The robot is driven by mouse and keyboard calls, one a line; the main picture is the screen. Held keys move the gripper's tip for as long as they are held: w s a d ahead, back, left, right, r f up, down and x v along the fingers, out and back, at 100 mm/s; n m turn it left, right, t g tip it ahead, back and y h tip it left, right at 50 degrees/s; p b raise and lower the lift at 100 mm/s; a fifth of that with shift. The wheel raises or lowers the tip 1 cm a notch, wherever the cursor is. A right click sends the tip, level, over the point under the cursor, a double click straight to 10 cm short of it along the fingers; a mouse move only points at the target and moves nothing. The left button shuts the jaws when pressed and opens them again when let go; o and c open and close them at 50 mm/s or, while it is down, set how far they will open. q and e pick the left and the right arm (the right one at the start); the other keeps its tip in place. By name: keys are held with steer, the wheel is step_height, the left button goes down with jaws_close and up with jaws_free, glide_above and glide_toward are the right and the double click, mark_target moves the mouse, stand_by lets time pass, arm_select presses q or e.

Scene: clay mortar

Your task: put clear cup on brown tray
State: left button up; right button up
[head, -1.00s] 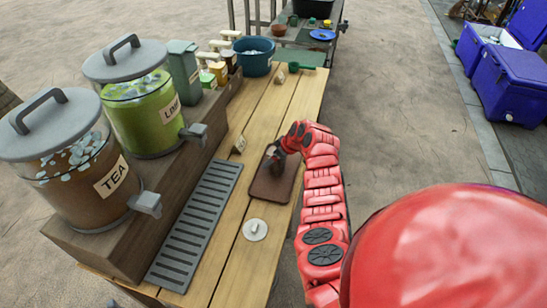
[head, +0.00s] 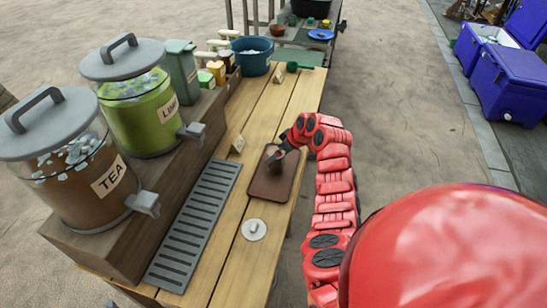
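The brown tray (head: 272,190) lies on the wooden table near its right edge. My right gripper (head: 274,157) reaches in from the right and is over the far part of the tray. Its fingers are small and dark, and I cannot tell whether they are open or shut. A small greyish shape shows at the fingertips, but I cannot make out for sure whether it is the clear cup. No clear cup shows plainly elsewhere. My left gripper is not in view.
Tea (head: 80,185) and lime (head: 140,115) dispensers stand on a wooden riser at left. A grey drip grate (head: 195,225) lies before them. A round lid (head: 254,229) lies near the tray. A blue tub (head: 252,56) stands at the far end.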

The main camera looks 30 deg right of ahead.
steer(key=b+v, duration=0.1)
steer(key=v, duration=0.6)
steer(key=shift+s, duration=0.15)
stand_by(0.3)
